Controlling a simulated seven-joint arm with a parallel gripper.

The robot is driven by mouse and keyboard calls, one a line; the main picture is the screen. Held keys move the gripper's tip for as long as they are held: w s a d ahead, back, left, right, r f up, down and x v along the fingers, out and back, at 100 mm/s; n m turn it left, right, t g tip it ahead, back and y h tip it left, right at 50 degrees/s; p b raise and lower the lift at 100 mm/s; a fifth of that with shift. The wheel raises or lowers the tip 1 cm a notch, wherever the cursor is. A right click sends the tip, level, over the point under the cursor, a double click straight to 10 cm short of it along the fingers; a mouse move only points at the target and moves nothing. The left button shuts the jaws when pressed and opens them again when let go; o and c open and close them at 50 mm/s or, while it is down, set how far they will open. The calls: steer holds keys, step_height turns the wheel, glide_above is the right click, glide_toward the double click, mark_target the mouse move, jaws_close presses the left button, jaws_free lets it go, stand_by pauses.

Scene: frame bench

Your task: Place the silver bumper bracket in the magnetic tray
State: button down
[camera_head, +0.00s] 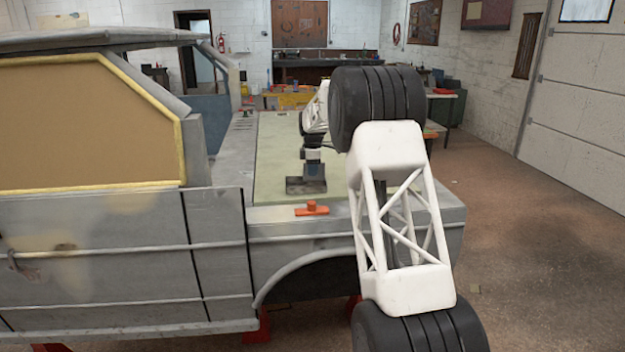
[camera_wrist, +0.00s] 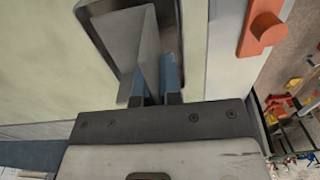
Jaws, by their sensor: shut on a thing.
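In the head view my gripper (camera_head: 313,154) is directly above the tray. Whether the bracket touches the tray floor cannot be told.
An orange-red handled piece (camera_head: 312,209) sits on the deck edge just in front of the tray. The pale green mat (camera_head: 275,150) is mostly bare. My white arm links cover the deck's right side. The raised car cab stands to the left.

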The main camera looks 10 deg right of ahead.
mark_target(312, 179)
steer(key=shift+f, duration=0.1)
steer(key=shift+f, duration=1.65)
steer(key=shift+f, duration=0.1)
steer(key=c, duration=1.3)
jaws_free()
step_height(312, 179, up, 12)
steer(key=shift+r, duration=0.1)
